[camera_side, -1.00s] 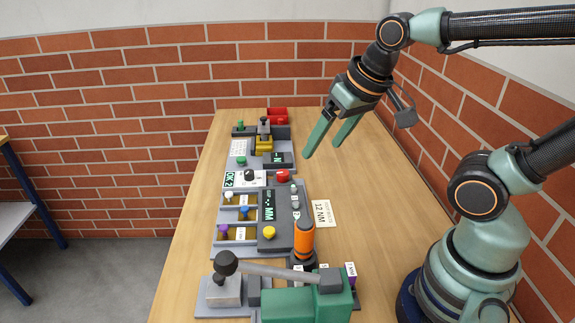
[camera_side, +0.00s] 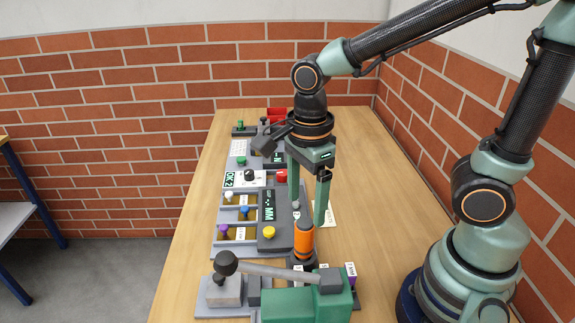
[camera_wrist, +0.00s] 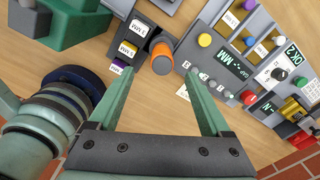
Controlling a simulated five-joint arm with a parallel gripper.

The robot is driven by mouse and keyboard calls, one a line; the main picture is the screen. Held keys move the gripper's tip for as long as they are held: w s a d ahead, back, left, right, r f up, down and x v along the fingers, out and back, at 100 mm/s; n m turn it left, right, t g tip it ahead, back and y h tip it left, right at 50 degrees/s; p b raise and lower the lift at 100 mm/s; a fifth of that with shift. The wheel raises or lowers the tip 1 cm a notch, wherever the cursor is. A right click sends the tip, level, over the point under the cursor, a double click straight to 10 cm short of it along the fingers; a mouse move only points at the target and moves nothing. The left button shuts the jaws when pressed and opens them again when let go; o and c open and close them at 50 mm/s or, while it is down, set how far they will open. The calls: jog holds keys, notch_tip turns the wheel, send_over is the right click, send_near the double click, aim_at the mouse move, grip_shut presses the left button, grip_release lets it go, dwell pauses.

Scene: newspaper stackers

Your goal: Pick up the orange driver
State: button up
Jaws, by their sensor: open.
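The orange driver (camera_side: 303,240) stands upright in a dark holder (camera_side: 302,264) near the front right of the workbench gear, its grey cap on top. In the wrist view the driver (camera_wrist: 162,57) shows ahead of my fingertips, between their lines. My gripper (camera_side: 308,218) points straight down with its two green fingers apart, above and slightly behind the driver. In the wrist view my gripper (camera_wrist: 160,70) is open with nothing between the fingers.
A grey panel with a yellow knob (camera_side: 269,233) stands left of the driver. A green press with a long grey lever (camera_side: 285,271) is in front, close to the holder. A 12 NM card (camera_side: 328,213) lies behind. The wooden tabletop (camera_side: 375,220) is clear to the right.

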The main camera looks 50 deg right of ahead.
aim_at(305, 227)
notch_tip(305, 227, down, 7)
jog(key=shift+r, duration=0.1)
jog(key=shift+w+d+f, duration=0.1)
jog(key=shift+f, duration=1.25)
jog(key=shift+d+f, duration=0.1)
jog(key=shift+f, duration=1.25)
grip_shut()
